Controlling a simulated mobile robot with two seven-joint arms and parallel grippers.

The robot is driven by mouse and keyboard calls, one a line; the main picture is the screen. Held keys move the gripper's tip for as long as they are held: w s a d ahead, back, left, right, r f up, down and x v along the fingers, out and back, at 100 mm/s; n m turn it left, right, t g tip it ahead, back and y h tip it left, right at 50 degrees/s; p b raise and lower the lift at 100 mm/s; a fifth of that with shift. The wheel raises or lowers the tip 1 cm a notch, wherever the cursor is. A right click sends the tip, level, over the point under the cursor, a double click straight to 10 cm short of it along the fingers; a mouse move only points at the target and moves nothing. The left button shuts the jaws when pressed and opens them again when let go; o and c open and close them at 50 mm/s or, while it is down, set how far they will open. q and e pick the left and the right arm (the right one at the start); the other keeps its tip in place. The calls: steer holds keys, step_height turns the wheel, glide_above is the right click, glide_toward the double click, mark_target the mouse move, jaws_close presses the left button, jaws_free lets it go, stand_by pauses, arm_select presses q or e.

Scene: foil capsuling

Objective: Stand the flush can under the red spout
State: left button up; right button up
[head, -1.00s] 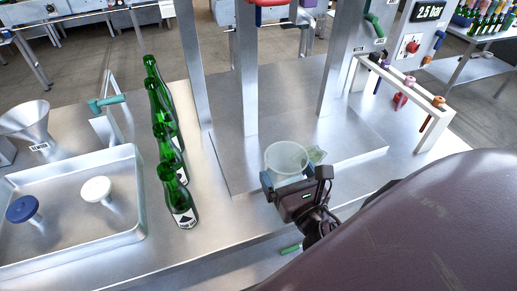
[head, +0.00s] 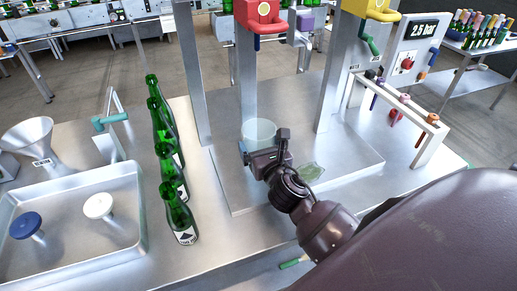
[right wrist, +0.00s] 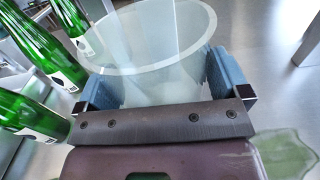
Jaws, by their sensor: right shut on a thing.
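The flush can, a translucent pale cup (head: 260,131), is held by my right gripper (head: 248,147) above the steel platform. In the right wrist view the can (right wrist: 150,50) sits upright between the two blue finger pads (right wrist: 160,85). The red spout block (head: 259,14) is on the post at the top middle of the head view. The can is below and in front of it. I cannot tell whether the can's base touches the platform. My left gripper is not in view.
Several green bottles (head: 166,160) stand in a row left of the platform (head: 225,185). A pale green puddle (head: 310,171) lies right of my gripper. A steel tray (head: 70,245) is at the left.

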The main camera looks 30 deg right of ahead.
steer(key=shift+x, duration=0.8)
steer(key=shift+f+b, duration=0.55)
steer(key=shift+f, duration=1.2)
steer(key=shift+f, duration=0.1)
steer(key=o, duration=0.6)
steer(key=b+v, duration=0.1)
steer(key=v, duration=1.1)
